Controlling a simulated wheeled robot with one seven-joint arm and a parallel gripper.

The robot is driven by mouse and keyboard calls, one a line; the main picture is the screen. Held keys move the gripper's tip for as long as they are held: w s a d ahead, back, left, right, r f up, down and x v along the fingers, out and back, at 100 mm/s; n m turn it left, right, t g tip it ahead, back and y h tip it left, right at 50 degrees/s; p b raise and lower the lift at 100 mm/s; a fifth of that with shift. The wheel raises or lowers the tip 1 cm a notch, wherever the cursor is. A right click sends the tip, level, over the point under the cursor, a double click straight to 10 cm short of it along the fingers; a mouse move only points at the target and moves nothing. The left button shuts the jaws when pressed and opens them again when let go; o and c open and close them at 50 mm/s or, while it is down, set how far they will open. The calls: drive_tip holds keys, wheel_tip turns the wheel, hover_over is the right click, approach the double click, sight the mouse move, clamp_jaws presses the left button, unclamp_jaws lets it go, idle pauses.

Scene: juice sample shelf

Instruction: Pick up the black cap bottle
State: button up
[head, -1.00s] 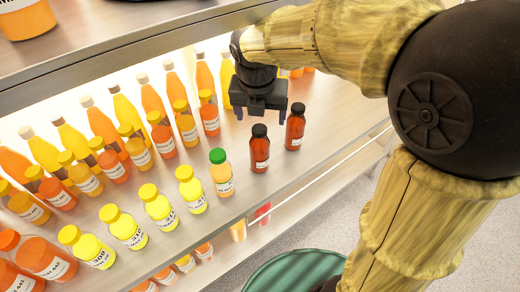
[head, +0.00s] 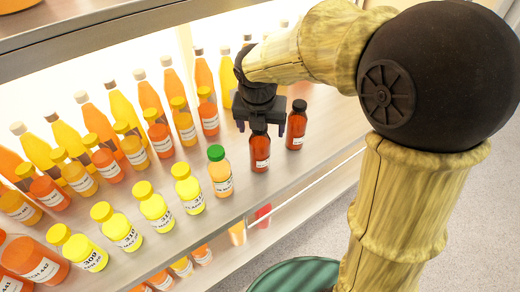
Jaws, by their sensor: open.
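Two dark red-brown bottles with black caps stand upright on the shelf. The left black cap bottle (head: 260,154) is directly below my gripper (head: 261,128). The right black cap bottle (head: 297,126) stands a little behind and to the right, beside the gripper's right finger. My gripper is open and points down, with its fingers on either side of the left bottle's cap in the picture. The upper part of that cap is hidden by the gripper. I cannot tell whether the fingers touch it.
A green-capped orange bottle (head: 220,172) stands just left of the left black cap bottle. Several yellow and orange bottles fill the shelf (head: 285,181) farther left and behind. A green round object (head: 295,276) is on the floor below. An upper shelf (head: 100,38) overhangs the back.

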drive_tip(key=b+x, duration=0.2)
drive_tip(key=x, duration=0.2)
drive_tip(key=shift+a+f, duration=0.2)
drive_tip(key=shift+r, duration=0.1)
drive_tip(key=c, duration=1.2)
drive_tip(key=shift+c, duration=0.2)
drive_tip(key=shift+r, duration=0.1)
wheel_tip(320, 180, up, 10)
drive_tip(key=p, duration=0.5)
drive_tip(key=shift+w, duration=0.1)
